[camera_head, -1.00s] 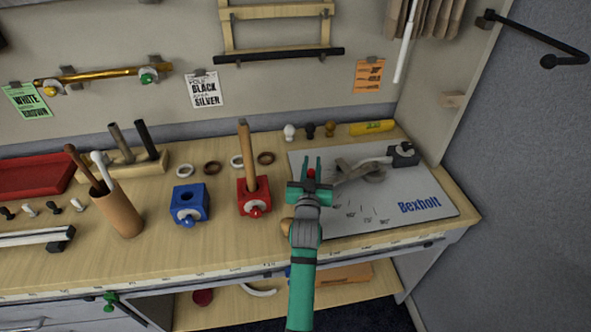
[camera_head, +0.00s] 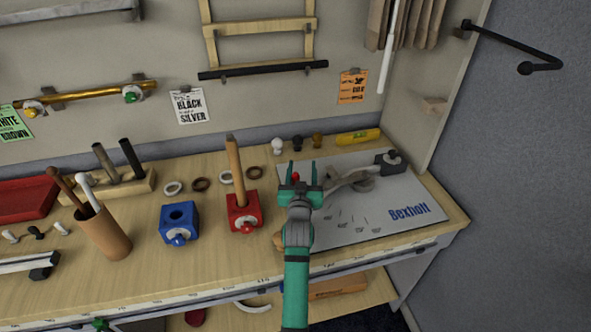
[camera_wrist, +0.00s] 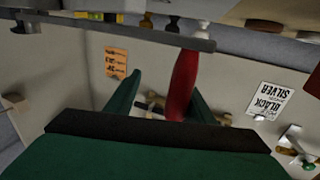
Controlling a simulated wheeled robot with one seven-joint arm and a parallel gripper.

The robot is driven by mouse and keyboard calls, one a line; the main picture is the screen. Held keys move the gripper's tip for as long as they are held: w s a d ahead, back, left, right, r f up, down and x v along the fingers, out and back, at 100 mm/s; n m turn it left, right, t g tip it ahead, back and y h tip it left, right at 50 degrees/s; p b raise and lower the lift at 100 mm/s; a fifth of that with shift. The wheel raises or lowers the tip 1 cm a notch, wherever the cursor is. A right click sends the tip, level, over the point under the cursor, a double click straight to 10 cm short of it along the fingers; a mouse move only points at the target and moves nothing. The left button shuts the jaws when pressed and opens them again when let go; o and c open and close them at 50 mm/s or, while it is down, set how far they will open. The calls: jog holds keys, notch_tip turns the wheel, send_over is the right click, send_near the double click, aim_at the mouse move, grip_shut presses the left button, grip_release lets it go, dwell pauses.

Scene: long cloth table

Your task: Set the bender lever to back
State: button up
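The bender stands on a pale plate (camera_head: 385,225) marked "Bexholt" at the right end of the bench. Its grey body (camera_head: 362,184) is partly hidden behind my gripper. The lever's red grip shows as a small red tip (camera_head: 295,176) in the head view. In the wrist view the red grip (camera_wrist: 184,85) hangs from the end of the grey lever bar (camera_wrist: 110,30). My gripper (camera_head: 303,172) is at the plate's left part, its green fingers apart. The red grip appears between the fingers, nearer one of them; I cannot tell whether they touch.
A red block (camera_head: 243,214) with a wooden rod and a blue block (camera_head: 179,223) stand left of my gripper. Several knobs (camera_head: 297,143) and a yellow cylinder (camera_head: 358,137) lie behind the plate. A black clamp (camera_head: 390,161) sits at the plate's back right. The plate's front right is clear.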

dwell(0.4)
jog(key=s, duration=1)
jog(key=shift+s+a, duration=0.3)
jog(key=shift+s, duration=0.1)
